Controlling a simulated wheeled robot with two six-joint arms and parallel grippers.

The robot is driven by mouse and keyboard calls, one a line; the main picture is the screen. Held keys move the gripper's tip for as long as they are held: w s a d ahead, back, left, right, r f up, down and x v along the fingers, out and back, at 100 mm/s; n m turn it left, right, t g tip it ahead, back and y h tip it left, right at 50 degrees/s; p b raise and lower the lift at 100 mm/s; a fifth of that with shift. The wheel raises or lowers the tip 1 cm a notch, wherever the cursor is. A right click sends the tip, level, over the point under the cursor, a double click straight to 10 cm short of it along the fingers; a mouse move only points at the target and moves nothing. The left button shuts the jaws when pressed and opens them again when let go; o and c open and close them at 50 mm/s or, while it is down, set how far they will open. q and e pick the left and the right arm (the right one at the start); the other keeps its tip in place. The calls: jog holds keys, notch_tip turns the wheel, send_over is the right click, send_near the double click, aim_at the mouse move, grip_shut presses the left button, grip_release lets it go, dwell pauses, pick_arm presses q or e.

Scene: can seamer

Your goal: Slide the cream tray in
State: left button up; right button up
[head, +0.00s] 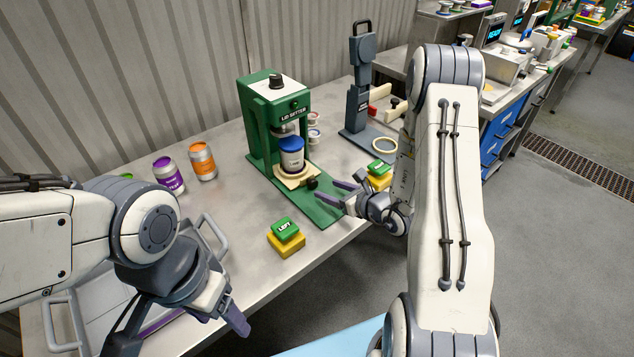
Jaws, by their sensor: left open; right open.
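The cream tray (296,180) sits at the front of the green lid setter (274,120), on its green base. A white can with a blue lid (291,155) stands upright on it, under the press head. A dark knob (312,183) is at the tray's front right. My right gripper (329,192) is open, its fingers pointing left toward the knob, close by; I cannot tell whether they touch it. My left gripper (182,328) is open and empty over the front left of the table, apart from the tray.
A green LEFT button on a yellow block (286,236) stands in front of the setter; another green button (380,170) is behind my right gripper. Purple (168,175) and orange (203,161) cans stand left. A grey press (362,90) stands behind. A handled metal tray (72,318) lies front left.

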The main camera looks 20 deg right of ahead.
aim_at(315, 183)
jog(key=x, duration=0.6)
jog(key=shift+w+a+f+p, duration=0.2)
jog(key=shift+w+p, duration=0.1)
jog(key=shift+p, duration=0.1)
grip_shut()
jog(key=shift+d+r, duration=0.1)
dwell(0.9)
